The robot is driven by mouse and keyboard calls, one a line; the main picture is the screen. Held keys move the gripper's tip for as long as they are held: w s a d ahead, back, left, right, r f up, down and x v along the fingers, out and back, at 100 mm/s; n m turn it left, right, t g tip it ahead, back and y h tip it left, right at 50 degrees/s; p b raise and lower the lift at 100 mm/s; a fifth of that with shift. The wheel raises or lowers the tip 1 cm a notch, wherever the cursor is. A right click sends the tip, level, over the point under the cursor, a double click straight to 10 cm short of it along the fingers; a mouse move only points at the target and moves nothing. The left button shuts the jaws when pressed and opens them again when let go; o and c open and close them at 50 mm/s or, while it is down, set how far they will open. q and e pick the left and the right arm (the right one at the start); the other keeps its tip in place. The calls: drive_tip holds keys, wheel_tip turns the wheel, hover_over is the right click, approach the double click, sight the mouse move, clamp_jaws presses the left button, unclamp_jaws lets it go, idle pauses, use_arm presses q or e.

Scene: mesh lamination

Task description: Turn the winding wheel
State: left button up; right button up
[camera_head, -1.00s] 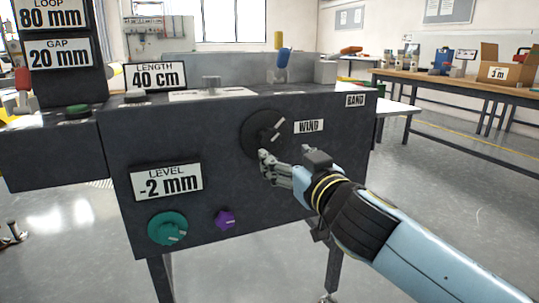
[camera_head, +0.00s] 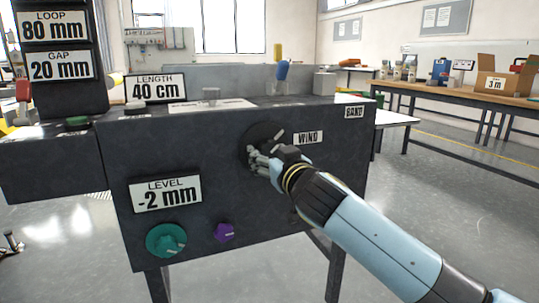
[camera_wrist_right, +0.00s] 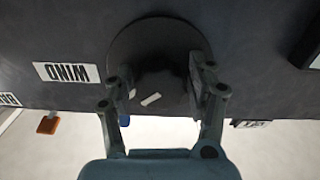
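The winding wheel (camera_head: 256,135) is a dark round disc with a raised hub and a pale mark, on the front panel beside the WIND label (camera_head: 307,138). My right gripper (camera_head: 258,163) is at the wheel's lower part in the head view and covers some of it. In the right wrist view, the wheel (camera_wrist_right: 150,35) lies straight ahead, and the fingers of my right gripper (camera_wrist_right: 162,82) stand apart on either side of the hub. Whether they touch the hub is not clear. My left gripper is not in view.
Below on the panel are a LEVEL sign (camera_head: 166,194), a teal knob (camera_head: 166,241) and a purple knob (camera_head: 223,232). A BAND label (camera_head: 354,112) is at the panel's upper right. A workbench with boxes (camera_head: 480,88) stands behind at right.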

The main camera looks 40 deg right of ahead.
drive_tip(key=c, duration=0.8)
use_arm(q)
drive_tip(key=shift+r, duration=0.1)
use_arm(e)
drive_tip(key=shift+n, duration=0.3)
drive_tip(key=shift+n+p, duration=0.3)
drive_tip(key=shift+d+r+n+p, duration=0.1)
drive_tip(key=shift+n+p, duration=0.3)
drive_tip(key=shift+n, duration=0.8)
drive_tip(key=n+p, duration=0.1)
drive_tip(key=n, duration=0.3)
use_arm(q)
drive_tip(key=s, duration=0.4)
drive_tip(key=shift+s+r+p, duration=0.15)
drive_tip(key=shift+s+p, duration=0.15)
drive_tip(key=shift+p, duration=0.1)
use_arm(e)
drive_tip(key=shift+n, duration=0.8)
drive_tip(key=shift+d, duration=0.1)
